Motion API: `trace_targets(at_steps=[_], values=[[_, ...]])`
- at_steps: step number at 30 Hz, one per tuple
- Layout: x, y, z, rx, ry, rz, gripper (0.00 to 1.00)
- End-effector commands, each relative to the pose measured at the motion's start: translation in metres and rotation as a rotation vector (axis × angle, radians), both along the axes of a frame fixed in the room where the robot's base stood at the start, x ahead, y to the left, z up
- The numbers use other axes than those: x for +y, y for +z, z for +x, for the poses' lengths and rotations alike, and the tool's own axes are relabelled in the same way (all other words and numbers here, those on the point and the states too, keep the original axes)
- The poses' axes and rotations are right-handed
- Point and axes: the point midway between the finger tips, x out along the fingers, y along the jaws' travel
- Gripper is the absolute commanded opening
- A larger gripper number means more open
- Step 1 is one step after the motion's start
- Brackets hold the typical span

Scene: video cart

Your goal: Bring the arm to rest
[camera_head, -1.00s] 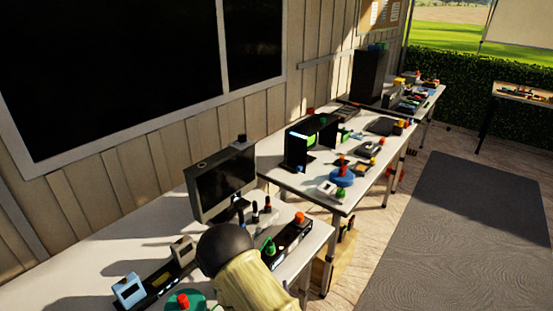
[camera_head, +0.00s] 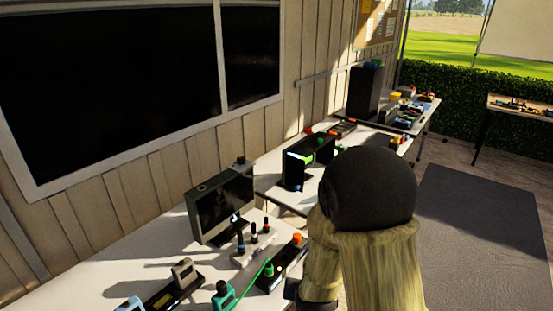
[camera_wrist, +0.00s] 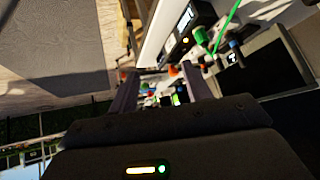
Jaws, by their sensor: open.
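My gripper (camera_wrist: 162,82) shows in the wrist view with its two fingers apart. I see nothing held between them; only distant bench items show through the gap. In the head view, my arm rises as a large dark rounded joint and a yellowish link right of centre, covering part of the benches. The fingers cannot be made out in the head view.
The near bench (camera_head: 95,265) carries a black monitor (camera_head: 222,203), a teal device (camera_head: 223,296) with a green line, and a dark box with an orange knob (camera_head: 297,240). A grey mat (camera_head: 480,225) lies on the floor at right, clear of objects.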

Motion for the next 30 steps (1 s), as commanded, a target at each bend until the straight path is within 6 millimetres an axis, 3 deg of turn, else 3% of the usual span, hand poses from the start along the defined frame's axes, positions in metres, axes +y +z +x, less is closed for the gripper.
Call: trace_targets(at_steps=[1, 8, 15, 21, 30], values=[[-0.007, 0.015, -0.004, 0.03, 0.008, 0.002, 0.49], [-0.035, 0.058, -0.043, 0.215, 0.074, -0.022, 0.49], [-0.071, 0.101, -0.096, 0.4, 0.13, -0.075, 0.49], [-0.083, 0.113, -0.119, 0.476, 0.149, -0.1, 0.49], [-0.083, 0.113, -0.119, 0.479, 0.15, -0.1, 0.49]])
